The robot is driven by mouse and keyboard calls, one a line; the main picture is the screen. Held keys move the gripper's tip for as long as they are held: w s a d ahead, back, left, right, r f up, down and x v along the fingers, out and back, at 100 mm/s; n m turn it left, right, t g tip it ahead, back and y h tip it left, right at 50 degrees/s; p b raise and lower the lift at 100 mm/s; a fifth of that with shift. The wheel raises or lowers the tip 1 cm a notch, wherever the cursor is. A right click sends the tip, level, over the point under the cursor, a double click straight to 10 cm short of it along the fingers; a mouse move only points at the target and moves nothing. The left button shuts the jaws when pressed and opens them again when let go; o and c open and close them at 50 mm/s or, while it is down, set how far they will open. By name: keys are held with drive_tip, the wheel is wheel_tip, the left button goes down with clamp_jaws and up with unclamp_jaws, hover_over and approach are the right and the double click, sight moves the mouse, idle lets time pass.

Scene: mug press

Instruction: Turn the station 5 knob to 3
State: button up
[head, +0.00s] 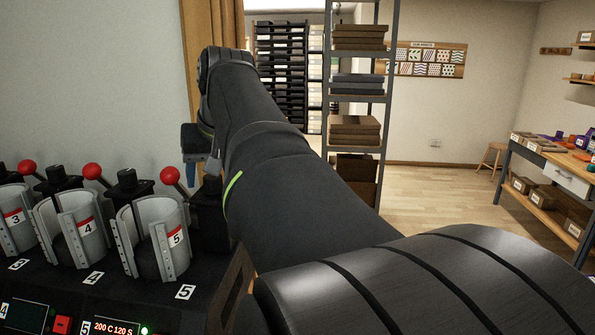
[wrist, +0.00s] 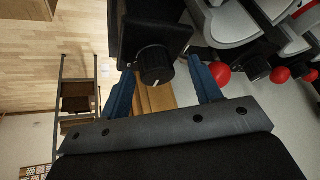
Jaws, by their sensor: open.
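The station 5 press (head: 160,240) stands at the right end of the row, with a white mug clamp, a red ball lever and a "5" label. My gripper (wrist: 163,72) is open, with one blue finger on each side of the knob and gaps showing between. I cannot make out the knob's setting. In the head view my arm hides the knob, and only a blue fingertip of my gripper (head: 190,174) shows.
The station 4 press (head: 68,235) and station 3 press (head: 14,225) stand to the left. Red lever balls (wrist: 220,73) lie close to the right finger in the wrist view. A shelf rack (head: 357,100) and a workbench (head: 550,180) stand farther off, with open floor between.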

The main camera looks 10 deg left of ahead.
drive_tip(key=c, duration=0.9)
drive_tip(key=shift+m+t+h, duration=0.3)
drive_tip(key=shift+m+h, duration=0.2)
drive_tip(key=shift+m, duration=0.8)
drive_tip(key=shift+a, duration=0.1)
drive_tip(key=shift+m+t+h, duration=0.3)
drive_tip(key=shift+m+h, duration=0.2)
drive_tip(key=shift+m, duration=1.2)
drive_tip(key=shift+m+h, duration=0.6)
drive_tip(key=shift+m, duration=0.2)
